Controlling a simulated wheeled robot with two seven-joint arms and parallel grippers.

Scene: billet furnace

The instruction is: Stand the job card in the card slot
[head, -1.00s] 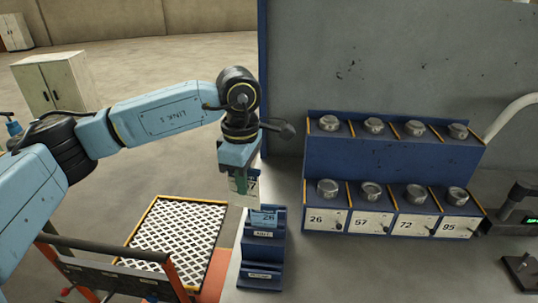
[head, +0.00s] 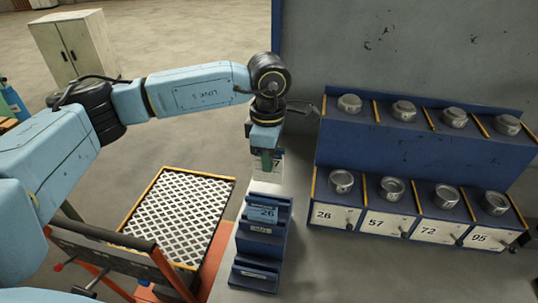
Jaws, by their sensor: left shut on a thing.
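My left gripper (head: 266,152) points down behind and above the blue card holder. It is shut on a pale card (head: 270,170), which looks like the job card; its lower part is near or behind the holder's back edge, and I cannot tell whether it touches. The blue stepped card holder (head: 257,274) stands on the grey bench with labelled tiers. My right gripper is not in view.
A white grated platform (head: 180,215) lies left of the holder. Bare bench (head: 325,265) lies between holder and rack.

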